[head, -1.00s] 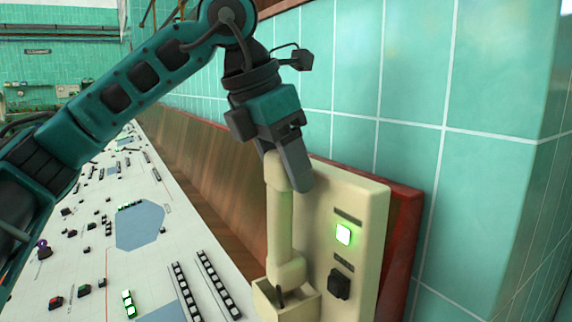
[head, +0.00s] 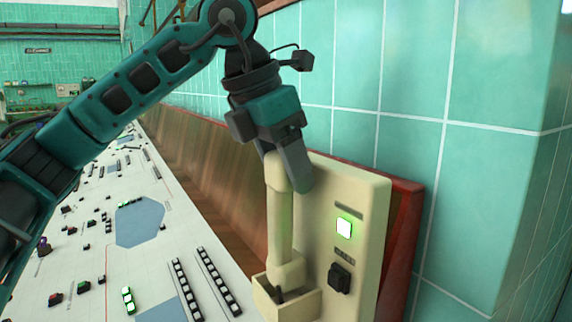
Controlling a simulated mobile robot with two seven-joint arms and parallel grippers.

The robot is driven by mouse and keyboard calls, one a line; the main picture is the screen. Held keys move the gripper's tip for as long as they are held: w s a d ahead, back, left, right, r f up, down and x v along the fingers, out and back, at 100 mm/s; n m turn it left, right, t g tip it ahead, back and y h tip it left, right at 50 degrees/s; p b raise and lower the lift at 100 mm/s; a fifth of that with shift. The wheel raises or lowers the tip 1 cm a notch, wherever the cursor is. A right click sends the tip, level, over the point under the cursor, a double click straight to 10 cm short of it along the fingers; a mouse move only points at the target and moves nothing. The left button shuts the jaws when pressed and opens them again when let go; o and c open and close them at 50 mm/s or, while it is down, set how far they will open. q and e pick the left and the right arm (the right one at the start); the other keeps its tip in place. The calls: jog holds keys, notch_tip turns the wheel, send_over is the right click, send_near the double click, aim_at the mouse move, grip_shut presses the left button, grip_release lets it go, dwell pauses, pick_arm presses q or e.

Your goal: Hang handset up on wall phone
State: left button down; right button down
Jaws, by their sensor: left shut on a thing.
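The cream handset (head: 282,232) stands upright against the left part of the cream wall phone (head: 352,195). Its lower end sits in or just over the box-shaped cradle (head: 300,304) at the phone's bottom; I cannot tell whether it is fully seated. My left gripper (head: 287,176) comes from above and is shut on the handset's upper end, with its fingers hiding part of that end. The phone has a lit green-white button (head: 344,228) and a black knob (head: 339,278). My right gripper is not in view.
A long white control desk (head: 92,240) with switches and buttons runs along the left. A brown wooden panel (head: 205,175) and a red board (head: 403,235) stand by the phone. The teal tiled wall (head: 480,190) rises behind and to the right.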

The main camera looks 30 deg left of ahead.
aim_at(270, 155)
pick_arm(q)
jog(key=shift+f+b, duration=1.65)
jog(key=shift+f, duration=0.45)
dwell(0.6)
jog(key=shift+c, duration=1.2)
grip_release()
jog(key=shift+r, duration=0.1)
jog(key=shift+c, duration=0.2)
jog(key=shift+p+v, duration=2.65)
jog(key=shift+v, duration=1.25)
